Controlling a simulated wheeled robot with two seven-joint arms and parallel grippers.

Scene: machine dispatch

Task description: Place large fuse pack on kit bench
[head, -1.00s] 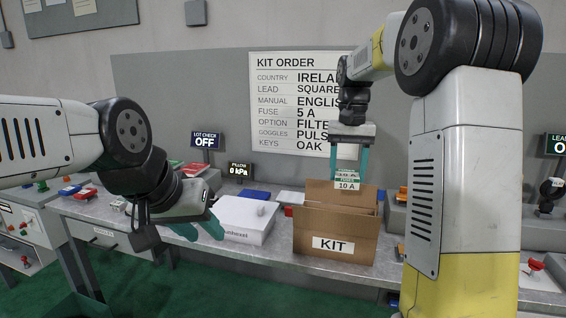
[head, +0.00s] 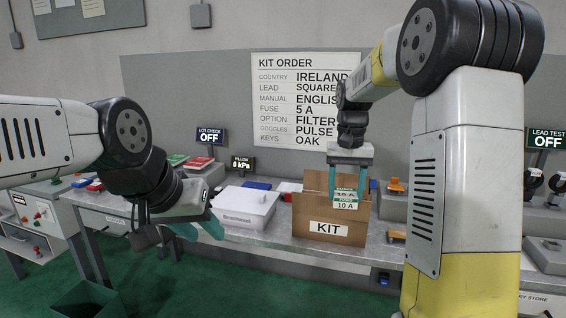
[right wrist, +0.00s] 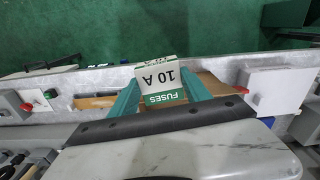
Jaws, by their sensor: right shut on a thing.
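The large fuse pack is a white and green box marked 10 A (head: 345,200); it also shows in the right wrist view, marked FUSES 10 A (right wrist: 160,80). My right gripper (head: 347,188) is shut on it, with a teal finger on each side. In the head view the pack overlaps the top front edge of the open cardboard KIT box (head: 312,228). I cannot tell its exact height or depth against that edge. The box stands on the grey bench (head: 275,240). My left gripper (head: 196,230) is open and empty in front of the bench, left of the box.
A white case (head: 243,207) stands on the bench left of the box. Red and green books (head: 197,163) lie further left. An orange-topped item (head: 396,185) is right of the box. A KIT ORDER board (head: 300,100) reading FUSE 5 A is behind.

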